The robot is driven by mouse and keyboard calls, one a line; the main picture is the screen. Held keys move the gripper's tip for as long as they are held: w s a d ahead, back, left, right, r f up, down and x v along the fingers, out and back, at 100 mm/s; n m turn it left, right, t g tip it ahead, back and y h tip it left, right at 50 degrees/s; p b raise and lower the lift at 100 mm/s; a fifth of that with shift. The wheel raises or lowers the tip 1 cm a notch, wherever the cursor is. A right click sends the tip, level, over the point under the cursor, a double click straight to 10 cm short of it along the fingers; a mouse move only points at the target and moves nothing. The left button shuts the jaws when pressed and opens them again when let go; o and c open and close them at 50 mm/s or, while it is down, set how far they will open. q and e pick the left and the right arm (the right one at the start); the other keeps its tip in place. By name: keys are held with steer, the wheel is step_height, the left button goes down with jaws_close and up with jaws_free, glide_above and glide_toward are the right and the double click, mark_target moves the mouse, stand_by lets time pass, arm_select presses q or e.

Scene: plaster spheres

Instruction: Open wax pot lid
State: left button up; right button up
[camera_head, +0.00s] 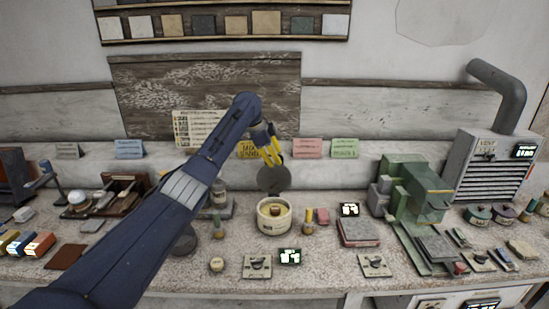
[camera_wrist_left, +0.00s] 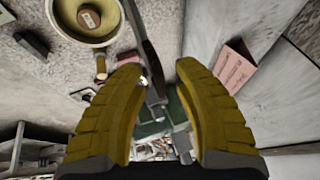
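The wax pot (camera_head: 273,229) is a round cream pot on the counter, uncovered, with yellow wax and a brown round piece inside. It also shows at the top left of the left wrist view (camera_wrist_left: 110,36). Its dark round lid (camera_head: 273,179) stands upright at the pot's back edge; in the left wrist view the lid (camera_wrist_left: 148,50) is seen nearly edge-on. My left gripper (camera_head: 272,153) is just above the lid. Its yellow fingers are apart, with the lid's edge between them, nearer the left finger in the picture, and a gap on the other side. My right gripper is not in view.
Small bottles (camera_head: 308,222) stand right of the pot, with a red-topped block (camera_head: 358,232) beyond. A green machine (camera_head: 412,190) and a grey vent box (camera_head: 492,165) stand at right. Small switch plates (camera_head: 257,266) lie in front. Coloured cards (camera_head: 307,148) line the back ledge.

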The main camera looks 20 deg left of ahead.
arm_select(q)
steer(key=v, duration=1.2)
stand_by(0.4)
